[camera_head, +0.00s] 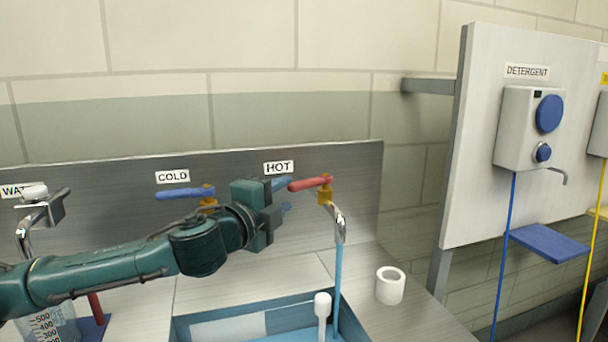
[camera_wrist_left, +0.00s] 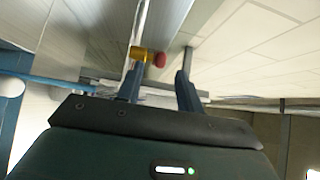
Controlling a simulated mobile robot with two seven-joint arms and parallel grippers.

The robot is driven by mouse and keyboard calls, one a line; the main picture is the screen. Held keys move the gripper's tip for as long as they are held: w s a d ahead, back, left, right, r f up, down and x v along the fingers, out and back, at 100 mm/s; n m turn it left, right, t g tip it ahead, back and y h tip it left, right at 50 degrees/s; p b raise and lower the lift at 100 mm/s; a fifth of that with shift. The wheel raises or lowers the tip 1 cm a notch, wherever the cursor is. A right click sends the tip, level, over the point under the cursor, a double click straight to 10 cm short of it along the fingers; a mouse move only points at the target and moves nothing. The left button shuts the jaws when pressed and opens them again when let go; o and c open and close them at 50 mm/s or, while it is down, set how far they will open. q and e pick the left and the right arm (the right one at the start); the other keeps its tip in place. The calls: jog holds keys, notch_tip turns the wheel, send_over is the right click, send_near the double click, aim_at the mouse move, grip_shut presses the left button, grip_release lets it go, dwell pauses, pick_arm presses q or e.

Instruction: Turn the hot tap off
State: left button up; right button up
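The hot tap has a red lever handle (camera_head: 305,184) on a yellow valve body (camera_head: 325,194) with a chrome spout (camera_head: 338,222). A blue stream of water (camera_head: 338,285) runs from the spout into the basin. In the left wrist view the red handle end (camera_wrist_left: 160,60) shows beyond the gap between the two parted fingers (camera_wrist_left: 160,78). My right gripper is not in view.
The cold tap's blue handle (camera_head: 181,193) is left of my gripper, behind my arm. A blue basin (camera_head: 268,309) is below, with a white-tipped rod (camera_head: 322,304). A white cup (camera_head: 390,285) stands right of it. A detergent dispenser (camera_head: 526,125) hangs at the right.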

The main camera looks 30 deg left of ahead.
aim_at(304, 180)
pick_arm(q)
jog(key=w+p, duration=0.2)
jog(key=w, duration=0.6)
jog(key=shift+w+a, duration=0.1)
jog(key=shift+w, duration=0.2)
grip_shut()
